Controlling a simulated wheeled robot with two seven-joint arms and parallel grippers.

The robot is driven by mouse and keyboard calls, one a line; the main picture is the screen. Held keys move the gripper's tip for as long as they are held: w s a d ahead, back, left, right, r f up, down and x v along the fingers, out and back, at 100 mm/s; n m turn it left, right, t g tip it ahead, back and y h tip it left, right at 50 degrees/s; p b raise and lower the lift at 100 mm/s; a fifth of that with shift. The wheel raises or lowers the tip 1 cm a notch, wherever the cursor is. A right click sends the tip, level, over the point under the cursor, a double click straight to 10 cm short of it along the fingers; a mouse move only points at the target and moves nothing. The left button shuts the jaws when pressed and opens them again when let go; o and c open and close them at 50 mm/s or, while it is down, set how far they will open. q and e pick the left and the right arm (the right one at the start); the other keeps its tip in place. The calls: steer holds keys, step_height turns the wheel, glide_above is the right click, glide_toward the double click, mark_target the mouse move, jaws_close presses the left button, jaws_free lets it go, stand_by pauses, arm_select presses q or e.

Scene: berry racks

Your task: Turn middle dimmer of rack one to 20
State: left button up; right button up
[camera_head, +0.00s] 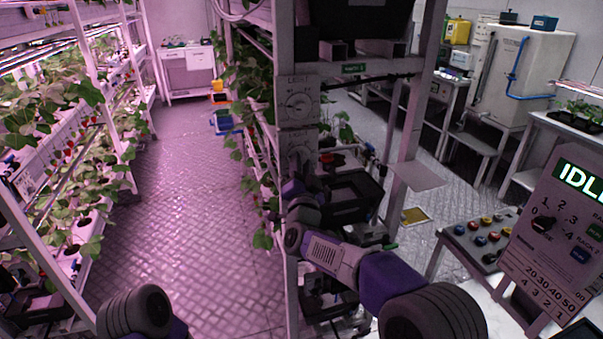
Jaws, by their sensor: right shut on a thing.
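Light dimmer boxes are stacked on the post of the rack in the centre. The upper dimmer (298,103) shows its round dial and is clear of my arm. Below it is the middle dimmer (297,137), with its label showing and its knob mostly hidden by my gripper. My right gripper (300,168) reaches up to the front of this middle dimmer and is shut on its knob. The dial reading there is too small and covered to tell. Anything lower on the post is hidden by my right arm. My left gripper is out of view; only part of my left arm shows at the bottom left.
Strawberry plants hang from the centre rack and fill the left rack (62,195). A control panel (550,235) reading "IDL…" and a button box (480,235) stand at the right. The aisle floor (190,200) is free.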

steer(key=shift+f+n, duration=0.1)
steer(key=shift+n, duration=0.4)
steer(key=o, duration=1.1)
steer(key=shift+c, duration=0.2)
steer(key=v, duration=0.7)
steer(key=shift+s+y+b, duration=0.25)
steer(key=shift+y+b, duration=0.05)
steer(key=shift+b, duration=0.15)
steer(key=shift+d+f, duration=0.1)
